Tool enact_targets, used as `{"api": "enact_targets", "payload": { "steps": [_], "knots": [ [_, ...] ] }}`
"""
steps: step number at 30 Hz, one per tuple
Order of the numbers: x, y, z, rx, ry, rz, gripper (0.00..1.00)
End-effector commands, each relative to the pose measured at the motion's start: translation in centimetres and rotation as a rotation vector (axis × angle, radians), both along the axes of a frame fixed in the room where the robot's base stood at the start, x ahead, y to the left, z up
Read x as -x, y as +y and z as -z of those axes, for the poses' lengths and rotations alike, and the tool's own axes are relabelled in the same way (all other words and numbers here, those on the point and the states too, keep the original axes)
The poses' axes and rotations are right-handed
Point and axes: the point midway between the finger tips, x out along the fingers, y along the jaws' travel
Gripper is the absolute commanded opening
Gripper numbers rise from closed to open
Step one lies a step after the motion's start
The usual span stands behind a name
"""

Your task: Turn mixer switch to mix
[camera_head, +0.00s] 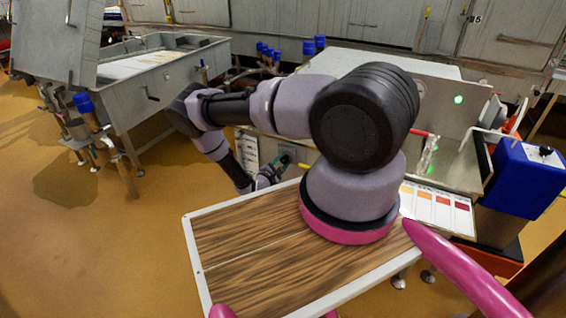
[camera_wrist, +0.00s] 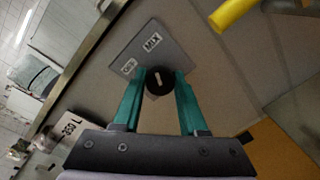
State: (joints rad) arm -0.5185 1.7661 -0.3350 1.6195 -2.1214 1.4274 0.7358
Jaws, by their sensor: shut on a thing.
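The mixer switch is a round black knob (camera_wrist: 159,82) with a short pale line on its face, in the wrist view. It sits on a grey plate (camera_wrist: 177,48). A label reading MIX (camera_wrist: 152,41) is above the knob, and a second label, seemingly CUT (camera_wrist: 129,67), is to its upper left. The pale line runs roughly up and down in the picture; I cannot tell exactly which label it points at. My gripper (camera_wrist: 159,76) has its two teal fingers on either side of the knob, shut on it. In the head view my gripper (camera_head: 278,168) is small and the knob is hidden.
A yellow bar (camera_wrist: 232,14) juts in near the knob at the upper right of the wrist view. In the head view, a steel vat (camera_head: 165,80) stands at the left, a blue box (camera_head: 522,180) at the right. A colour chart (camera_head: 437,208) lies beside my arm. Brown floor is open at left.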

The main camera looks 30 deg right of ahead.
Motion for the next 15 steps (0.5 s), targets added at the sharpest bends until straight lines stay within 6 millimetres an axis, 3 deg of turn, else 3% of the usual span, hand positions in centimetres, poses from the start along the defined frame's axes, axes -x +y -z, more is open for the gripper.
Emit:
{"api": "enact_targets", "payload": {
  "steps": [15],
  "knots": [
    [0.45,-0.14,0.34,-0.032,-0.030,0.005,0.00]
  ]
}}
